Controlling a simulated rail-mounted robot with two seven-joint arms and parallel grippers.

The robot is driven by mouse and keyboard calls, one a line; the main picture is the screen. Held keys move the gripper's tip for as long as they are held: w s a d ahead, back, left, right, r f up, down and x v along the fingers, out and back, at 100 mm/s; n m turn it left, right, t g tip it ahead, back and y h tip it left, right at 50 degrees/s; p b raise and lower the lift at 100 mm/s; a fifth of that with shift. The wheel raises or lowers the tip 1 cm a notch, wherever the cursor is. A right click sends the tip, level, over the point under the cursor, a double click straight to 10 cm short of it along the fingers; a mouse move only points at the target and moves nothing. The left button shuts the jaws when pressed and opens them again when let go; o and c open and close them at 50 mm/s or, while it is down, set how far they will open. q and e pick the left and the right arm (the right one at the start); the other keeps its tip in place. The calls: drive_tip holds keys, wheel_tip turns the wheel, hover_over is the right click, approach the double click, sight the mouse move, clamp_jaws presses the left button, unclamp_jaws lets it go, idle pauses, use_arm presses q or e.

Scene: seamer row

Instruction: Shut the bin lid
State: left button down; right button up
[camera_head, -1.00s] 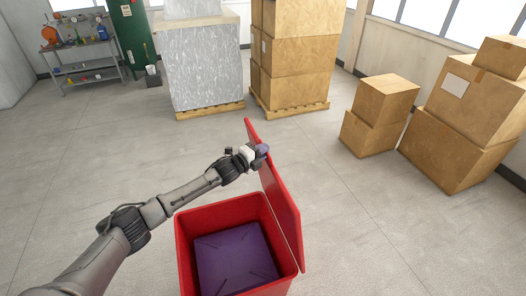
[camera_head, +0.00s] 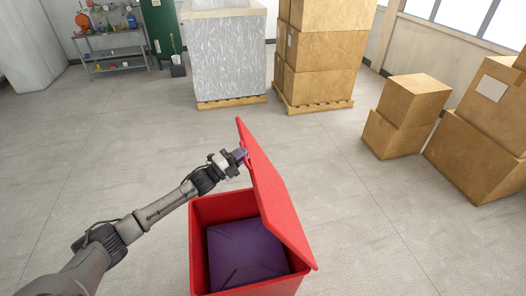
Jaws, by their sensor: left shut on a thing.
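The red bin (camera_head: 199,250) stands on the floor at the lower middle, its top partly open. Its red lid (camera_head: 274,200) is raised on the right side and leans over the opening, hiding the bin's right part. A flat purple surface with dark lines (camera_head: 240,250) shows inside the bin. My left gripper (camera_head: 239,156) is shut on the lid near its far upper edge, reaching in from the left. Its exact grip is small and partly hidden. My right gripper is not in view.
Cardboard boxes (camera_head: 406,110) stand at the right. Stacked boxes (camera_head: 322,65) and a grey marbled block (camera_head: 226,60) sit on pallets behind. A workbench (camera_head: 112,50) and a green cabinet (camera_head: 160,25) are at the back left. The floor around the bin is clear.

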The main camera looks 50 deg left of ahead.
use_arm(q)
drive_tip(key=s+a+f+n+t+b, duration=0.1)
drive_tip(key=s+a+f+t+b, duration=0.1)
drive_tip(key=s+a+f+b, duration=0.2)
drive_tip(key=s+a+f+n+t+y+b, duration=0.1)
drive_tip(key=s+a+f+b, duration=0.3)
drive_tip(key=s+f, duration=0.3)
drive_tip(key=s, duration=0.3)
drive_tip(key=shift+f+n+t+b, duration=0.3)
drive_tip(key=shift+t+b, duration=0.1)
drive_tip(key=shift+s, duration=0.1)
drive_tip(key=c, duration=1.4)
unclamp_jaws()
